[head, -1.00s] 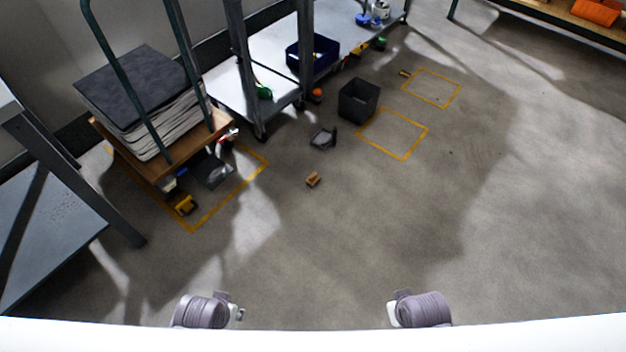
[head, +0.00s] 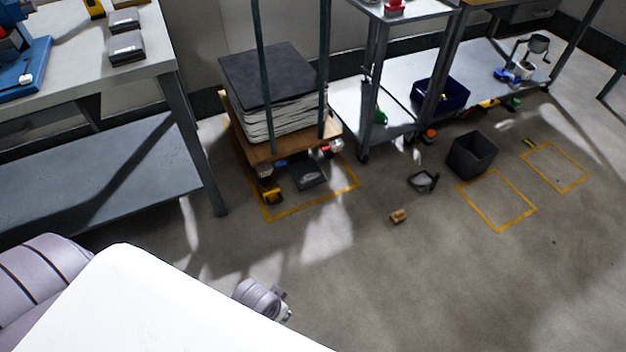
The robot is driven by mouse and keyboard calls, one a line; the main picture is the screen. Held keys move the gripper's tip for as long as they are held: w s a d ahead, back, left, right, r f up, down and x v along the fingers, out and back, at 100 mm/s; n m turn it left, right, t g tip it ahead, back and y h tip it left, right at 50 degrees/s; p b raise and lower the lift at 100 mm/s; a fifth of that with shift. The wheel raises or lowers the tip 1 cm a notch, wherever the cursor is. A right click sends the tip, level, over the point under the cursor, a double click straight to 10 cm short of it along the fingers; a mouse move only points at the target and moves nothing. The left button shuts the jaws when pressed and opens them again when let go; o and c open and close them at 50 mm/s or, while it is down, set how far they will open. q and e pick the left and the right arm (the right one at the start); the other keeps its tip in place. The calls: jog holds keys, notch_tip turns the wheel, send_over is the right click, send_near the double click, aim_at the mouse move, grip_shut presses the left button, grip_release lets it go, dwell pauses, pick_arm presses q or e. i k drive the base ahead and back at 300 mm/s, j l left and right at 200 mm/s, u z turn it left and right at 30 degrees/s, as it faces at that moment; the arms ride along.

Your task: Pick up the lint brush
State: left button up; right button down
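I cannot pick out the lint brush for certain. A small brown block-like thing (head: 398,216) lies on the open floor right of the cart, too small to identify. A dark, open, pan-like thing (head: 423,181) lies beyond it. A small tan thing (head: 528,142) lies near the far yellow floor outline. Only purple-grey rounded parts of my arms show at the bottom left. Neither gripper's fingers can be seen, and nothing held is visible.
A wooden cart (head: 233,132) bears a thick stack with a dark top. A workbench (head: 165,50) with a lower shelf is at left; shelving with a blue bin (head: 440,97) lines the back. The right foreground floor is clear.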

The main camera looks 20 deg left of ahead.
aim_at(398, 216)
jog(key=i+l+u, duration=0.15)
jog(key=i+u, duration=0.15)
jog(key=i, duration=0.75)
